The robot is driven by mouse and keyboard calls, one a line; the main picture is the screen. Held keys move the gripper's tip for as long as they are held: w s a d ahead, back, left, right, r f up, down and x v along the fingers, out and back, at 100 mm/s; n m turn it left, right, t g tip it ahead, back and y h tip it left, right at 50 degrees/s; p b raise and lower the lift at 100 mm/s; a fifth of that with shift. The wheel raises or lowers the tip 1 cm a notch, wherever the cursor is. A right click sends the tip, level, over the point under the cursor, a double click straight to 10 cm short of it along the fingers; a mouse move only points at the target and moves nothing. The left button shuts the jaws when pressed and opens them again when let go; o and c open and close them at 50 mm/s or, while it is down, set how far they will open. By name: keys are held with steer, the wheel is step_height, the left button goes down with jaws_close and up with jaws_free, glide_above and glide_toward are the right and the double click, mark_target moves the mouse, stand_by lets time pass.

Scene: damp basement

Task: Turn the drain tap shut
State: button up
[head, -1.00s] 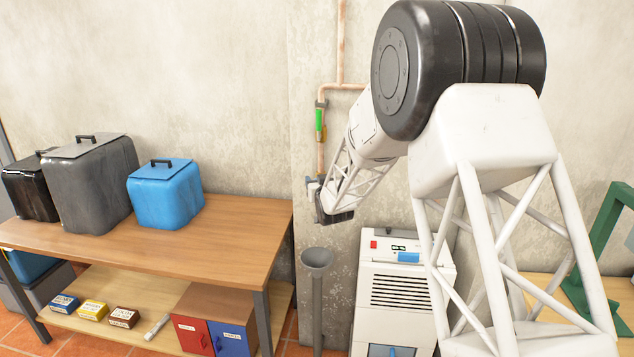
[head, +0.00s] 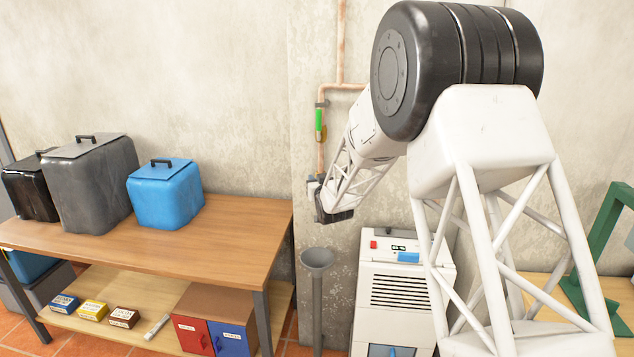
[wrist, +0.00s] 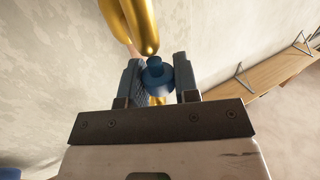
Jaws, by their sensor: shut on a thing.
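My gripper (wrist: 158,80) is shut on the small blue tap handle (wrist: 155,73), one finger on each side in the wrist view. The handle sits at the end of a shiny brass body (wrist: 141,28), which runs up out of the picture. In the head view my gripper (head: 313,186) is at the lower end of the copper pipe on the wall. There the tap itself is mostly hidden by the fingers and the hand.
A green-handled valve (head: 319,125) is higher on the copper pipe (head: 341,45). A grey funnel (head: 317,260) on a standpipe stands below my gripper. A white dehumidifier-like unit (head: 403,285) is to its right. A wooden bench (head: 215,225) with bins is to the left.

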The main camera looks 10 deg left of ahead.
steer(key=shift+n+g+y, duration=0.5)
steer(key=shift+n+y, duration=0.1)
steer(key=shift+y, duration=0.2)
steer(key=shift+n+g+y, duration=1.4)
steer(key=shift+n+y, duration=0.1)
steer(key=shift+y, duration=0.4)
steer(key=n+g+y, duration=0.3)
steer(key=n+g, duration=0.1)
steer(key=g, duration=0.1)
steer(key=shift+f, duration=0.1)
steer(key=n+g+y, duration=0.1)
steer(key=n+g, duration=0.1)
steer(key=g, duration=0.1)
steer(key=n+g+y, duration=0.1)
steer(key=n+g, duration=0.1)
steer(key=g, duration=0.1)
steer(key=shift+g, duration=0.3)
steer(key=shift+n+g+h, duration=0.3)
steer(key=shift+n+g, duration=1.6)
steer(key=shift+g, duration=0.9)
steer(key=shift+s, duration=0.1)
steer(key=o, duration=0.9)
